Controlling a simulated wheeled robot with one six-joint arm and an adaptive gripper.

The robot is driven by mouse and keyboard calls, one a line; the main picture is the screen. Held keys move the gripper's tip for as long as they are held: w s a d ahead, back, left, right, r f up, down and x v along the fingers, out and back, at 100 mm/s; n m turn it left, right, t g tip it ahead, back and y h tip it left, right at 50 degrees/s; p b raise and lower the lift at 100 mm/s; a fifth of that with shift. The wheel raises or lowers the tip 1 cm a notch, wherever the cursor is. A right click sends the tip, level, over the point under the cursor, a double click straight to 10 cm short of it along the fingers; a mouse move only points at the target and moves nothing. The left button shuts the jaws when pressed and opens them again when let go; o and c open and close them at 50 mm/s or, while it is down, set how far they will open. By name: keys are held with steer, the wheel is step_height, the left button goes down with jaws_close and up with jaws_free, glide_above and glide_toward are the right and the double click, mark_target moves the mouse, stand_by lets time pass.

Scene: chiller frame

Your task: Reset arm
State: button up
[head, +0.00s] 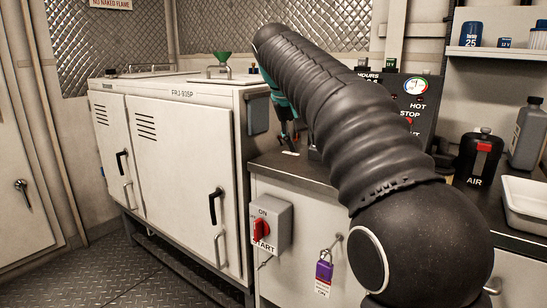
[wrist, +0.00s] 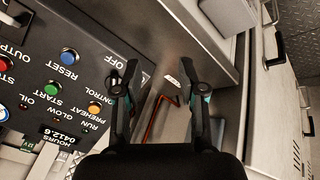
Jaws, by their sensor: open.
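My arm reaches from the lower right across the head view, and its black sleeve hides much of the counter and panel. My gripper (head: 289,140) points down over the counter (head: 302,171), left of the control panel (head: 419,92). In the wrist view my gripper (wrist: 158,80) has its two dark fingers spread apart, with nothing between them. Beyond them are bare counter, a small white label (wrist: 171,81) and a thin orange-red outline (wrist: 151,124) that I cannot identify. The control panel (wrist: 75,68) with its coloured buttons is beside the left finger; whether they touch is unclear.
A red-handled switch box (head: 268,228) and purple padlock (head: 324,270) are on the counter front. A black AIR canister (head: 479,158) and white tray (head: 524,205) stand right.

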steer(key=s+d+f+y, duration=0.1)
steer(key=s+d+f, duration=0.2)
steer(key=s+f, duration=0.5)
steer(key=s+d+f+m+y, duration=0.1)
steer(key=s+d+f, duration=0.2)
steer(key=s+f, duration=0.5)
steer(key=s+d+f+y, duration=0.1)
steer(key=s+d+f, duration=0.2)
steer(key=s+f, duration=0.5)
steer(key=s, duration=0.9)
steer(key=shift+d+f+m+t, duration=0.25)
steer(key=shift+m+t, duration=0.15)
steer(key=shift+d, duration=0.1)
steer(key=shift+c, duration=0.2)
